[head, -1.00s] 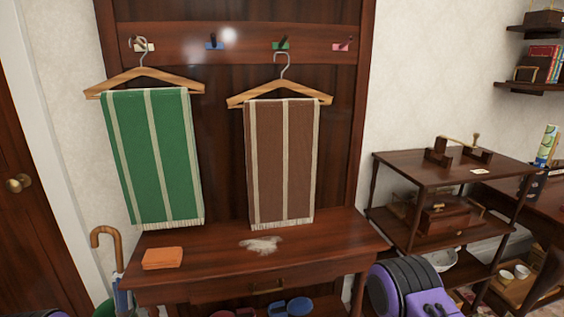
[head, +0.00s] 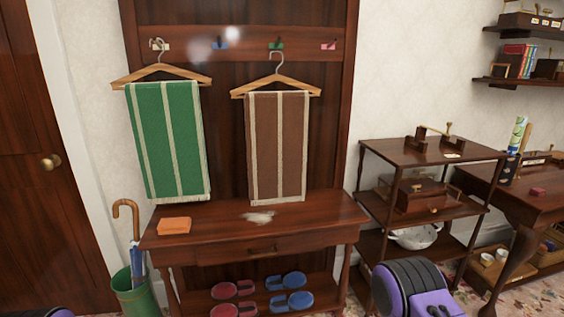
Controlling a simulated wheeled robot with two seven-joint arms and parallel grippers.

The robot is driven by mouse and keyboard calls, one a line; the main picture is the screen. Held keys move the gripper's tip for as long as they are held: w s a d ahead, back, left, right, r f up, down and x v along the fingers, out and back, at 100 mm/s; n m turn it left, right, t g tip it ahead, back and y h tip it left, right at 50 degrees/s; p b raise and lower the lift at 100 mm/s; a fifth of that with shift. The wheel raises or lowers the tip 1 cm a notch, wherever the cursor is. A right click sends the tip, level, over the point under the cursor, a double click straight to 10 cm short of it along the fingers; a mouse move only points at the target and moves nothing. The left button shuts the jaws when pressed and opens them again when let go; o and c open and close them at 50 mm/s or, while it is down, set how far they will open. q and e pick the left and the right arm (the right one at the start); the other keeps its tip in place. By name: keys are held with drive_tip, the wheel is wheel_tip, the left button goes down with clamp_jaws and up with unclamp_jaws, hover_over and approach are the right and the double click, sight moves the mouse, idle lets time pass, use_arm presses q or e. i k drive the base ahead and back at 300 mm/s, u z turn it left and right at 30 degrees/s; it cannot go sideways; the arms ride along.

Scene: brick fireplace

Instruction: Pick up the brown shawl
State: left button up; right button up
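The brown shawl (head: 277,148) has pale stripes and hangs folded over a wooden hanger (head: 300,87). That hanger is on the green hook (head: 276,45) of the dark wood rack, above the bench. A green striped shawl (head: 168,140) hangs on another hanger to its left. My purple and black arm part (head: 415,290) shows at the bottom right, and a small purple bit (head: 52,312) shows at the bottom left. Neither gripper's fingers are in view.
The bench (head: 320,213) holds an orange folded cloth (head: 174,225) and a pale dusty patch (head: 258,217). Red slippers (head: 232,289) and blue slippers (head: 290,290) sit on its low shelf. A green umbrella bin (head: 135,295) stands left; a shelf unit (head: 385,151) stands right.

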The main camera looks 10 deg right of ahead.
sight(277, 122)
drive_tip(key=u, duration=0.05)
drive_tip(key=k, duration=0.6)
drive_tip(key=z, duration=0.75)
drive_tip(key=i, duration=1.45)
drive_tip(key=u, duration=0.9)
